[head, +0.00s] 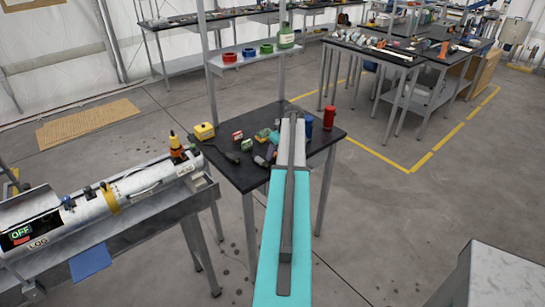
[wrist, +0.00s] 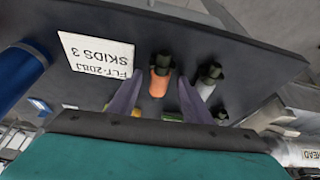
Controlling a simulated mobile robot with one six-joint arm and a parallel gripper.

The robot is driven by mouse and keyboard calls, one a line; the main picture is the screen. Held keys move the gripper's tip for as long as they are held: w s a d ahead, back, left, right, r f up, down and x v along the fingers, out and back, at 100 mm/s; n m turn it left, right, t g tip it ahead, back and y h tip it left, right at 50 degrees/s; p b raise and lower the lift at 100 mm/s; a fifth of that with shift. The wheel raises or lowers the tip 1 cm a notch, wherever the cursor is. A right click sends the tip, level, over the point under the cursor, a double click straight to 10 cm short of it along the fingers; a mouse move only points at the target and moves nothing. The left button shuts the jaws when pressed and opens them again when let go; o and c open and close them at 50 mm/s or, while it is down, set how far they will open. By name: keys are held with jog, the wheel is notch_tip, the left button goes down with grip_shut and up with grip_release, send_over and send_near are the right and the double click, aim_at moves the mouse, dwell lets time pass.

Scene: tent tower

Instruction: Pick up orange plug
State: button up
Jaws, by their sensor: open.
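The orange plug (wrist: 159,84), with a black top, shows in the wrist view on a dark surface. My gripper (wrist: 161,77) is open, with one grey-purple finger on each side of the plug in the picture. Whether the fingers touch it or are still above it I cannot tell. In the head view my arm reaches over the small black-topped table (head: 233,172) and hides part of it. I cannot make out the orange plug or the fingertips there.
A grey-white plug with a black top (wrist: 209,79) stands close to the right finger. A blue cylinder (wrist: 22,77) and a white label (wrist: 97,55) are to the left. A yellow box (head: 204,131) and a red cylinder (head: 329,117) stand on the table.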

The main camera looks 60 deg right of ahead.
aim_at(276, 153)
jog(key=shift+c, duration=0.4)
jog(key=c, duration=1.1)
jog(key=shift+o, duration=0.2)
jog(key=shift+r, duration=0.1)
jog(key=shift+r+b, duration=0.95)
jog(key=shift+r, duration=0.4)
jog(key=shift+s+a+r, duration=0.1)
jog(key=shift+r, duration=0.15)
jog(key=s+a+r+b, duration=0.1)
jog(key=s+a+b, duration=0.4)
jog(key=s+a, duration=0.5)
jog(key=shift+s+a+r, duration=0.15)
jog(key=shift+a+r, duration=0.15)
jog(key=shift+a, duration=0.65)
jog(key=shift+s, duration=0.2)
